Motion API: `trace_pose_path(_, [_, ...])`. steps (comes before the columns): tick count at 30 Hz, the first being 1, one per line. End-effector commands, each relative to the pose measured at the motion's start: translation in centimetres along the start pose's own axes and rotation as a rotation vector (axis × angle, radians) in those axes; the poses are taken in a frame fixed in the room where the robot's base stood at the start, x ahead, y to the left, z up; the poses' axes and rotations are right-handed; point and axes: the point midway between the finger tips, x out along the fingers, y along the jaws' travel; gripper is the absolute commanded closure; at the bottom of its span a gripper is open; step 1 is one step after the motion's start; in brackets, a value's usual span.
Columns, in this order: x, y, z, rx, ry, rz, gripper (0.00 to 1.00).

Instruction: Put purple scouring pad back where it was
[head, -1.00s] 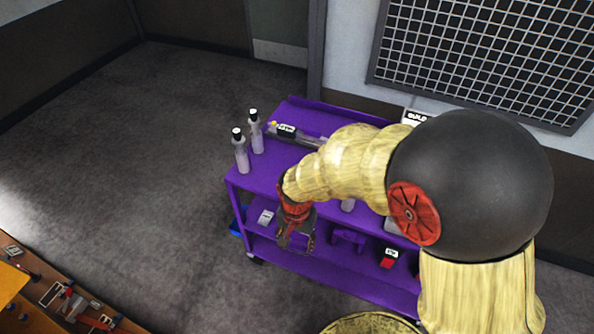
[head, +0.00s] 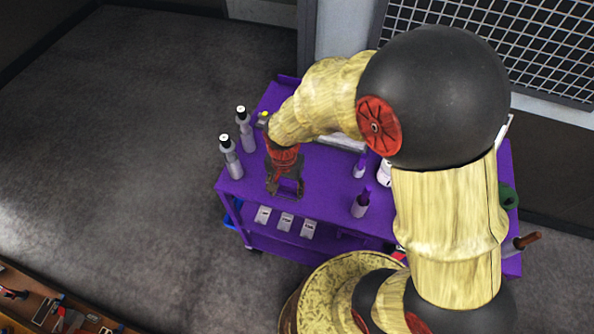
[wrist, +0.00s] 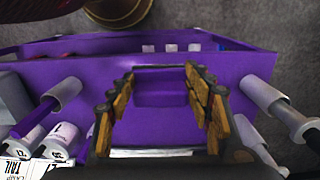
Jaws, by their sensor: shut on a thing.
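My gripper (head: 287,188) is over the left part of the purple cart's top (head: 325,180) in the head view. In the wrist view my gripper (wrist: 160,80) is shut on the purple scouring pad (wrist: 160,94), which sits between its fingertips. The pad is nearly the same colour as the cart top behind it, so its edges are hard to make out. I cannot tell whether it touches the surface.
Several pale boxes (head: 286,222) are on the lower shelf. Cart top between is clear.

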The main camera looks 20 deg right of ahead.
Motion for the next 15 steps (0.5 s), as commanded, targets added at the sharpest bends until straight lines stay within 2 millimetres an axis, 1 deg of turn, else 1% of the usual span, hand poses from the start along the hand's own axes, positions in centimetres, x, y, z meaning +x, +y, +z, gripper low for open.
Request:
trace_pose_path(1, [0.6, 0.1, -1.1, 0.005, -0.002, 0.002, 0.73])
trace_pose_path(9, [3.4, 0.3, -7.2, 0.005, -0.002, 0.002, 0.73])
trace_pose_path(12, [5.3, 0.3, -8.6, 0.002, -0.004, 0.003, 0.73])
trace_pose_path(15, [6.8, 0.3, -9.9, 0.002, -0.002, 0.002, 0.73])
